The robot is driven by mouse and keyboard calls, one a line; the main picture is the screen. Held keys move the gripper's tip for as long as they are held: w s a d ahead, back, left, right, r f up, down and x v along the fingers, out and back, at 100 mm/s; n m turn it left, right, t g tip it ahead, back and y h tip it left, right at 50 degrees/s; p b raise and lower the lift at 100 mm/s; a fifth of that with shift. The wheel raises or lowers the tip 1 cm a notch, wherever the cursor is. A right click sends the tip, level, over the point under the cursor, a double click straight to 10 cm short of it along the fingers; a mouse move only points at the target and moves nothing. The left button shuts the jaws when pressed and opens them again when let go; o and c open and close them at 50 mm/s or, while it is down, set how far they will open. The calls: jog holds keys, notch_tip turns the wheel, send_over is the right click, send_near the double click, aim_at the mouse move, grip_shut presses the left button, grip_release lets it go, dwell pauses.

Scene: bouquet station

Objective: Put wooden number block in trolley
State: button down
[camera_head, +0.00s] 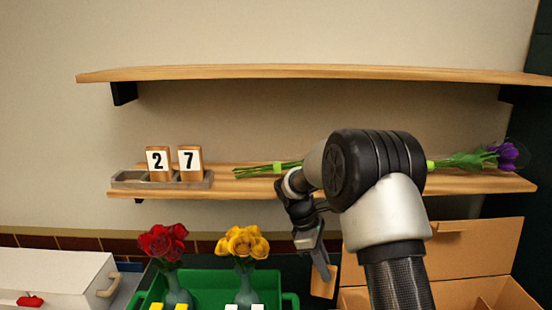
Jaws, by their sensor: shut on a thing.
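My gripper (322,268) hangs below the lower shelf, pointing down, right of the green container. It is shut on a tan wooden block (325,285), seen edge-on and partly covered by the finger; no number shows on it.
Red roses (163,241) and yellow roses (243,242) stand in vases at the green container. An open cardboard box (435,258) is at the right. A white box (60,275) is at the left. Purple flowers (503,155) lie on the lower shelf (225,183); the upper shelf (300,72) is empty.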

jog(key=s+r+m+g+y+p, duration=0.35)
jog(key=s+r+m+p, duration=0.25)
jog(key=s+m, duration=0.65)
jog(key=shift+m+y, duration=0.45)
jog(key=shift+m, duration=0.5)
jog(key=v, duration=0.5)
jog(key=shift+w+a+r, duration=0.15)
jog(key=shift+a+r, duration=0.05)
